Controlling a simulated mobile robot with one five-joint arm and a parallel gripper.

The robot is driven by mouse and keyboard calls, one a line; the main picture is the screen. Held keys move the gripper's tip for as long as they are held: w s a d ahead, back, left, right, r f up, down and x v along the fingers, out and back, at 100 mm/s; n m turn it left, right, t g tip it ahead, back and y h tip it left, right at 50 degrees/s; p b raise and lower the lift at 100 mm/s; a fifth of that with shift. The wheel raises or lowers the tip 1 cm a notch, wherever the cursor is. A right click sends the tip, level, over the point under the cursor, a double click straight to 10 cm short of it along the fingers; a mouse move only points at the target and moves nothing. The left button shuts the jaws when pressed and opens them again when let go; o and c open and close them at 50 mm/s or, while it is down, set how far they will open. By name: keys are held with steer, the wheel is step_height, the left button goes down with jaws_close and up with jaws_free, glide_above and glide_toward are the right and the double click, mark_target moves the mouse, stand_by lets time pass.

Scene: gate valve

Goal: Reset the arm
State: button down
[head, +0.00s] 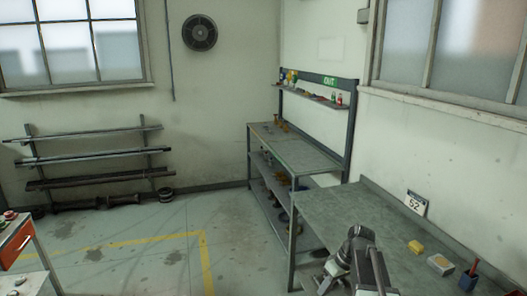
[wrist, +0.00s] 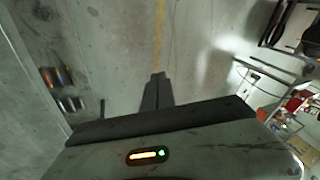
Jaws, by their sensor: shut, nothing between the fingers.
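My arm shows at the bottom of the head view, beside the near grey workbench (head: 335,205); its fingertips cannot be made out there. In the wrist view my gripper (wrist: 157,78) is shut, its dark fingers together with nothing between them. It points over bare grey floor with a yellow line. No gate valve can be made out in either view.
A shelved workbench (head: 290,150) stands behind. A pipe rack (head: 90,160) lines the left wall. Floor between is clear.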

steer(key=s+a+f+h, duration=0.1)
steer(key=s+a+h, duration=0.1)
steer(key=s+a, duration=0.55)
steer(key=m, duration=0.2)
steer(key=s+d+m+h, duration=0.1)
steer(key=m, duration=0.1)
steer(key=f+m+h, duration=0.1)
steer(key=m, duration=0.1)
steer(key=shift+s+d, duration=0.3)
steer(key=shift+d, duration=0.05)
steer(key=shift+a, duration=0.1)
